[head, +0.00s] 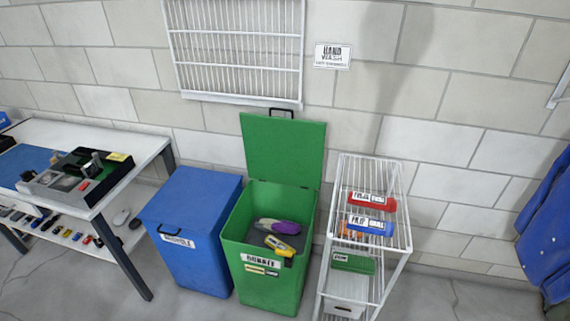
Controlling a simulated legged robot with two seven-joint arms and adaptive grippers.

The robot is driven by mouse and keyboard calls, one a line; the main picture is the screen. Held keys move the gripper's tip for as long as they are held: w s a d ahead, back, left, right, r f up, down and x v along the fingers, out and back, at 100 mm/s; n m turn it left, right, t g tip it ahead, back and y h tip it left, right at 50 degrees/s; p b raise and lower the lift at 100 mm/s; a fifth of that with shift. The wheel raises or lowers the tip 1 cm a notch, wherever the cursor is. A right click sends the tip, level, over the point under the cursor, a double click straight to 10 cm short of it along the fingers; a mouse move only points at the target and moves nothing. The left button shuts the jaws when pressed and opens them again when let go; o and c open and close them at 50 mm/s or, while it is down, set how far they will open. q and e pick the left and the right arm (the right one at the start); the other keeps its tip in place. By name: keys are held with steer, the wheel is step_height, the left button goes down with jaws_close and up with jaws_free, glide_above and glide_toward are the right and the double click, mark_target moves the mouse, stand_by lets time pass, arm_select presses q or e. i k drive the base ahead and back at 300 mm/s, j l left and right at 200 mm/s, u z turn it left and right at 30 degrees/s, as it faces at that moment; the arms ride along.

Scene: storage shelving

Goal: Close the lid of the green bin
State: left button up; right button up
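The green bin (263,282) stands on the floor near the middle of the head view, with a label on its front. Its green lid (284,146) is open and stands upright at the back edge, close to the wall. A black handle (281,112) is at the lid's top edge. A purple and grey object (284,226) and a yellow object (279,246) lie inside the bin. Neither of my grippers is in view.
A blue bin (195,230) with its lid shut stands just left of the green bin. A white wire rack (361,215) with red, blue and green boxes stands close on the right. A workbench (140,150) is at the left. A white wall rack (236,48) hangs above.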

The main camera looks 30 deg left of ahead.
mark_target(290, 151)
steer(key=i+j+z, duration=0.2)
steer(key=i+j, duration=0.4)
steer(key=i+j+z, duration=0.15)
steer(key=i+j, duration=0.4)
steer(key=j, duration=0.2)
